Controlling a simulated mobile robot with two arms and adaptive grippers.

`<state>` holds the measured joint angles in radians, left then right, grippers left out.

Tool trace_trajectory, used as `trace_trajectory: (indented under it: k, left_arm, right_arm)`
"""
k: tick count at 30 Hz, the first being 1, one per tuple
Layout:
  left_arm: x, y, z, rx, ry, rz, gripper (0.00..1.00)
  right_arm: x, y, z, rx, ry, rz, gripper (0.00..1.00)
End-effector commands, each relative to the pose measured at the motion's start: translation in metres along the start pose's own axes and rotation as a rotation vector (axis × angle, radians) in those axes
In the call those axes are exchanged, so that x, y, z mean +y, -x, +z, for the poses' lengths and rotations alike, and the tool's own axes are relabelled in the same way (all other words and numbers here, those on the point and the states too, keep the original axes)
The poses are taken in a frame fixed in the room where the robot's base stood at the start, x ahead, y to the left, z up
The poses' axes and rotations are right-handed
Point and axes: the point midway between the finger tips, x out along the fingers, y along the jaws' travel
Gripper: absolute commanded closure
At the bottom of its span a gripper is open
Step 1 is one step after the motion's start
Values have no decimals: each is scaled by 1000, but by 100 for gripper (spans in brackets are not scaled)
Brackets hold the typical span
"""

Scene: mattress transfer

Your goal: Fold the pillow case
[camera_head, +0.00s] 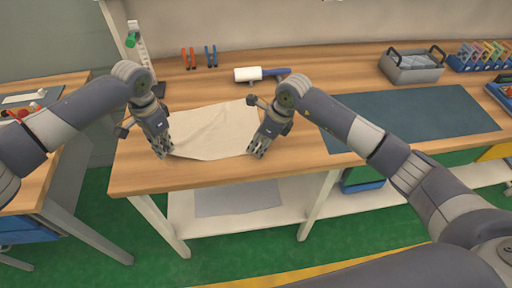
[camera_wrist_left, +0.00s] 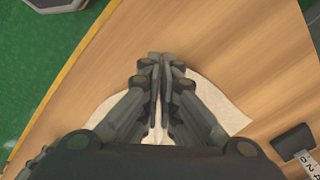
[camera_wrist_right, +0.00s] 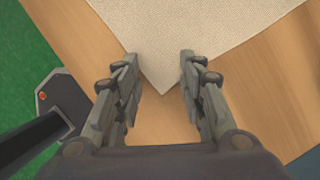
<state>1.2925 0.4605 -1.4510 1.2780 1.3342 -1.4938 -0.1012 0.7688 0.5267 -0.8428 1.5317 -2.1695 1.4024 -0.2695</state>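The pillow case (camera_head: 212,130) is a flat cream cloth on the wooden table, lightly creased. My left gripper (camera_head: 164,154) is at its front left corner. In the left wrist view its fingers (camera_wrist_left: 160,62) are together, with the cloth (camera_wrist_left: 215,100) spreading out on both sides from them; they look shut on the corner, though the pinch itself is hidden. My right gripper (camera_head: 256,153) is at the front right corner. In the right wrist view its fingers (camera_wrist_right: 161,75) are apart, with the cloth's pointed corner (camera_wrist_right: 165,75) between them, not pinched.
A blue-grey mat (camera_head: 415,118) lies to the right on the table (camera_head: 335,85). A grey bin (camera_head: 413,66) stands at the back right. The table's front edge is close to both grippers.

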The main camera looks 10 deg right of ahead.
Motion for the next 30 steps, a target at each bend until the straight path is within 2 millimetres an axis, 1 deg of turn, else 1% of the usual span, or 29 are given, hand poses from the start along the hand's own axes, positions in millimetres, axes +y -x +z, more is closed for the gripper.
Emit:
trace_trajectory:
  k: [2,12,18,23,30]
  left_arm:
    - [0,0,0,0,0,0,100]
    - [0,0,0,0,0,0,100]
    - [0,0,0,0,0,0,100]
    - [0,0,0,0,0,0,100]
    - [0,0,0,0,0,0,100]
  right_arm:
    - [0,-1,0,0,0,1,62]
    - [0,-1,0,1,0,0,100]
    - [0,-1,0,0,0,0,99]
    - [0,-1,0,1,0,0,63]
    - [0,-1,-1,2,0,1,62]
